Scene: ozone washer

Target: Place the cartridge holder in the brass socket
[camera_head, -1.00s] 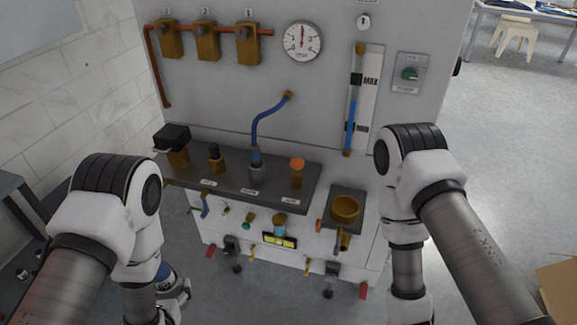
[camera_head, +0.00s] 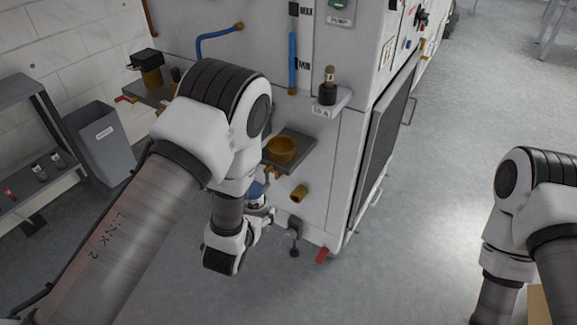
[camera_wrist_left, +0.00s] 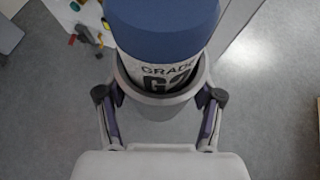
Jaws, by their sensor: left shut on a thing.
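The cartridge holder is a grey cup with a blue-topped cartridge in it, labelled "GRADE G2". It fills the upper middle of the left wrist view (camera_wrist_left: 165,100) and shows small in the head view (camera_head: 256,192). My left gripper (camera_head: 262,213) is shut around the grey cup, one finger on each side. The brass socket (camera_head: 282,149) is a round, open brass cup on a grey shelf of the machine. The held holder is apart from it, lower and to its left in the head view. My right gripper is outside the views.
A brass pipe (camera_head: 299,193) sticks out of the machine front beside my left gripper. A small bracket (camera_head: 333,104) with a dark-based bottle stands right of the socket. A grey bin (camera_head: 101,145) stands at the left. The floor right of the machine is clear.

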